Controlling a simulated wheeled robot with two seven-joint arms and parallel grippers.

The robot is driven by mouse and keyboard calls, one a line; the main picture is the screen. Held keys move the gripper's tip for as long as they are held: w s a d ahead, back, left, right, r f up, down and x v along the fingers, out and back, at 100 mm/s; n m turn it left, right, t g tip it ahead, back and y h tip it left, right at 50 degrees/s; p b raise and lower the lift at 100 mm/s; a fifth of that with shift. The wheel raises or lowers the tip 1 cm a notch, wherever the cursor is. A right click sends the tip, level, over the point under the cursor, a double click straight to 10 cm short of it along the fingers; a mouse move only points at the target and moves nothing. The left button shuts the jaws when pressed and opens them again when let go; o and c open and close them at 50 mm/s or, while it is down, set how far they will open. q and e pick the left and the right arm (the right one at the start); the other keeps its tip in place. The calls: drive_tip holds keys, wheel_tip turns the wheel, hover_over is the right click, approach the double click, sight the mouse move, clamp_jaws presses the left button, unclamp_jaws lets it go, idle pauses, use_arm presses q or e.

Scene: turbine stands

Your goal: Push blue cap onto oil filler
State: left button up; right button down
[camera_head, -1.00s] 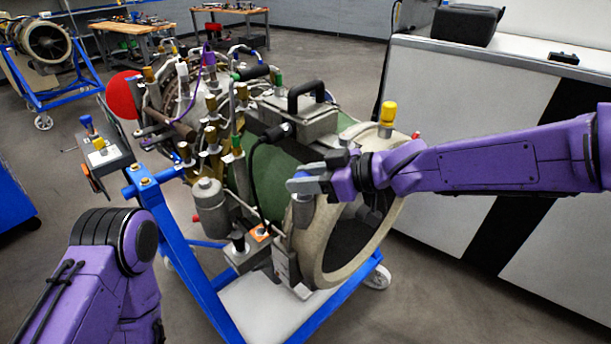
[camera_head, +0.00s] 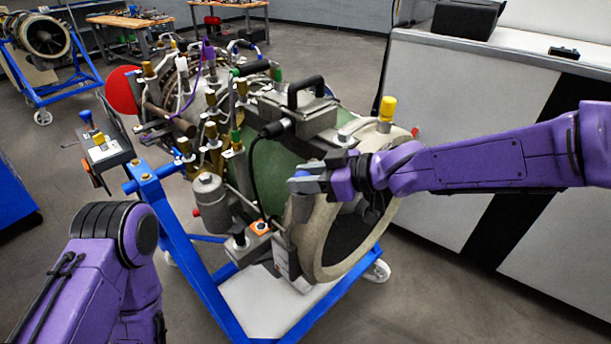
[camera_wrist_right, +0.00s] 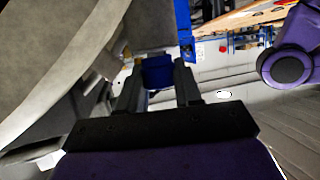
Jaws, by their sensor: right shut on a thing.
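My right gripper (camera_head: 300,183) is shut on a blue cap (camera_head: 301,175), close to the near side of the turbine's pale front ring (camera_head: 335,248). In the right wrist view the blue cap (camera_wrist_right: 157,72) sits between the two dark fingers (camera_wrist_right: 158,85). Whether the cap touches anything besides the fingers, I cannot tell. I cannot make out the oil filler; the gripper and cap may cover it. My left arm shows at the lower left of the head view, but its gripper is out of view.
The turbine (camera_head: 268,175) rests on a blue wheeled stand (camera_head: 190,265), with several fittings and a black handle (camera_head: 305,90) on top. A yellow cap (camera_head: 387,108) stands on the ring's top. A white cabinet (camera_head: 470,120) is behind my right arm.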

drive_tip(key=shift+s+f, duration=0.2)
drive_tip(key=shift+f, duration=0.45)
drive_tip(key=c, duration=1)
unclamp_jaws()
drive_tip(key=o, duration=0.3)
drive_tip(key=shift+w+r, duration=0.1)
drive_tip(key=shift+w, duration=0.15)
drive_tip(key=shift+o, duration=0.9)
drive_tip(key=shift+s+r, duration=0.15)
drive_tip(key=shift+r, duration=0.1)
